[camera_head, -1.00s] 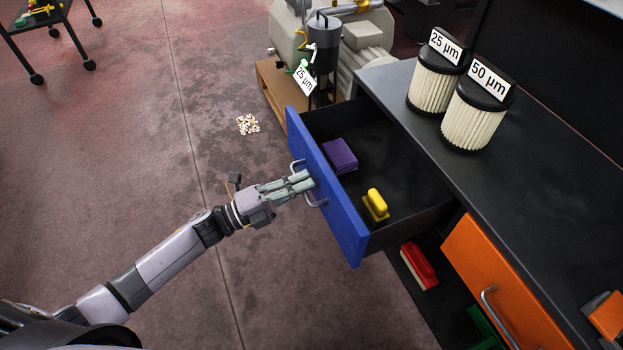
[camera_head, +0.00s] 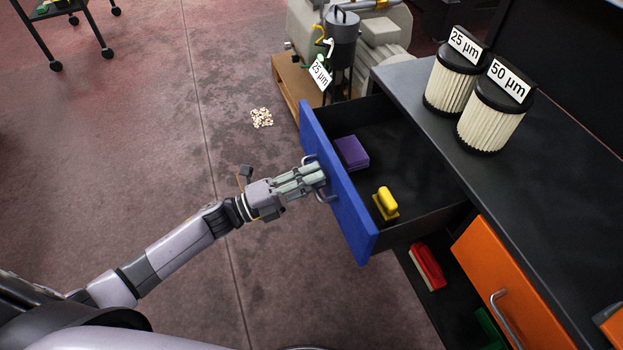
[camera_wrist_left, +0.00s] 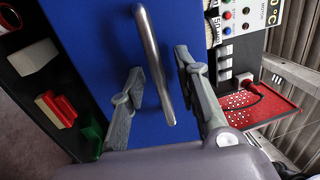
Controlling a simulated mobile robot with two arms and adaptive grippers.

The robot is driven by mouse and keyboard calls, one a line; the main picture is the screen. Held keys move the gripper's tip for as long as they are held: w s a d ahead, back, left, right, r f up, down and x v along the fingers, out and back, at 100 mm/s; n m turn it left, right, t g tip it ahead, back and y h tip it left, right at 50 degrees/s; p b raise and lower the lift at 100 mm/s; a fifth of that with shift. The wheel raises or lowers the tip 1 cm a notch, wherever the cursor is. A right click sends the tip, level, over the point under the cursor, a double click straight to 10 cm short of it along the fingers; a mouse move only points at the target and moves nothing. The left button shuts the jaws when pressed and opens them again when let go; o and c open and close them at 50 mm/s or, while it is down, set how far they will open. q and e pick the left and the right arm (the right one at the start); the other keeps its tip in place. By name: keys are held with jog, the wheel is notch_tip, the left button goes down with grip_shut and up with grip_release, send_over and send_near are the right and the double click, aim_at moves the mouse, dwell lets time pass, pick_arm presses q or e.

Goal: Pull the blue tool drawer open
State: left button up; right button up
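The blue tool drawer (camera_head: 341,190) stands well out from the dark cabinet, with its inside showing from above. Its metal bar handle (camera_wrist_left: 153,62) runs between the two fingers of my left gripper (camera_wrist_left: 159,62) in the left wrist view. The fingers are spread, with a visible gap on each side of the bar. In the head view my left gripper (camera_head: 320,176) is at the handle on the drawer's front face. The fingers hide part of the handle there. My right gripper is in neither view.
A purple block (camera_head: 352,153) and a yellow-handled tool (camera_head: 386,203) lie in the drawer. Two filters (camera_head: 452,82) (camera_head: 490,122) stand on the dark cabinet top (camera_head: 450,165). Machinery (camera_head: 380,55) stands behind; the floor at left is mostly clear.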

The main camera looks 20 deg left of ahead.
pick_arm(q)
jog(key=v, duration=1.2)
